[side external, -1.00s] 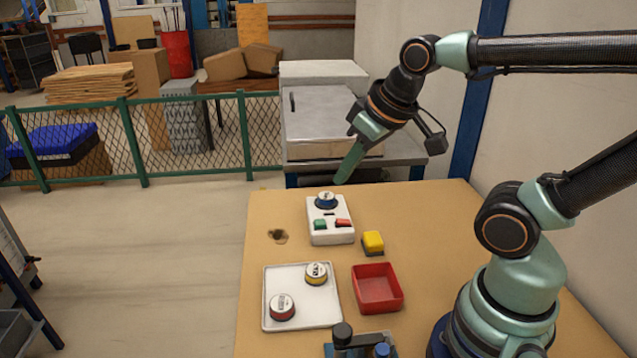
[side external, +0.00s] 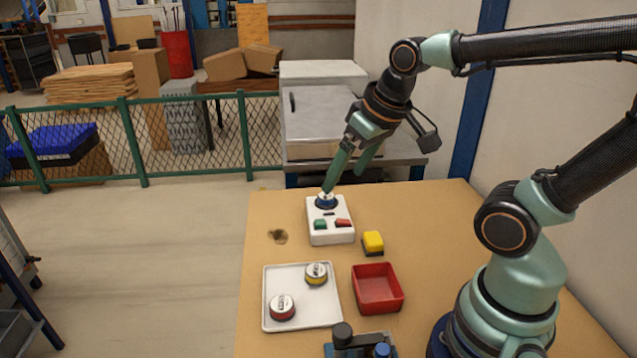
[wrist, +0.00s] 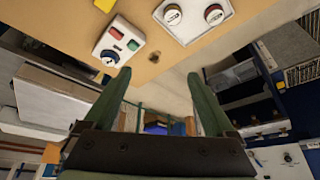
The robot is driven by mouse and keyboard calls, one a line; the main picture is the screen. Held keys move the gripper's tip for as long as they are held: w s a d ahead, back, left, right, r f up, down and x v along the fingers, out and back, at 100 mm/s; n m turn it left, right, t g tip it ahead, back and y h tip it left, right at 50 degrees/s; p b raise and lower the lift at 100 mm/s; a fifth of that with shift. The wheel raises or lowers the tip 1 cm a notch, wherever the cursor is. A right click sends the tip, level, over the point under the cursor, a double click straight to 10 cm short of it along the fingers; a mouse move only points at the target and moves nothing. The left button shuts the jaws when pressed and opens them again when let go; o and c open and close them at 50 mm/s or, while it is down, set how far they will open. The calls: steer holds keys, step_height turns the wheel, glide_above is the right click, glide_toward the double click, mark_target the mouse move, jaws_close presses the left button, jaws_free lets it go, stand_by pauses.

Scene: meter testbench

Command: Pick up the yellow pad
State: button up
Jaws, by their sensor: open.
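The yellow pad (side external: 373,241) is a small yellow block with a dark base on the tan table, right of the white button box and behind the red tray. At the top edge of the wrist view, a cut-off yellow patch (wrist: 104,4) looks like the same pad. My gripper (side external: 345,180) has its two green fingers spread with nothing between them, near the table's far edge and away from the pad. One fingertip overlaps the blue-ringed dial in the side view; I cannot tell whether they touch. The spread fingers (wrist: 160,76) also show in the wrist view.
The white box (side external: 330,232) carries green and red buttons and the blue-ringed dial (side external: 326,200). A white tray (side external: 270,312) holds a red-ringed and a yellow-ringed dial. An empty red tray (side external: 378,288) stands beside it. The table right of the pad is clear.

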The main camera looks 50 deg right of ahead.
steer(key=w+d+f+m+g, duration=0.1)
steer(key=d+f+m+g, duration=0.1)
steer(key=d+f+m, duration=0.3)
steer(key=m+g, duration=0.3)
glide_above(373, 238)
step_height(373, 238, down, 7)
steer(key=f, duration=0.5)
steer(key=shift+s+f, duration=0.2)
steer(key=shift+f, duration=0.15)
steer(key=shift+w+d+f, duration=0.1)
steer(key=shift+f, duration=1.4)
steer(key=shift+w+f, duration=0.1)
steer(key=shift+f, duration=1.4)
steer(key=shift+c, duration=0.3)
jaws_close()
steer(key=shift+r, duration=0.15)
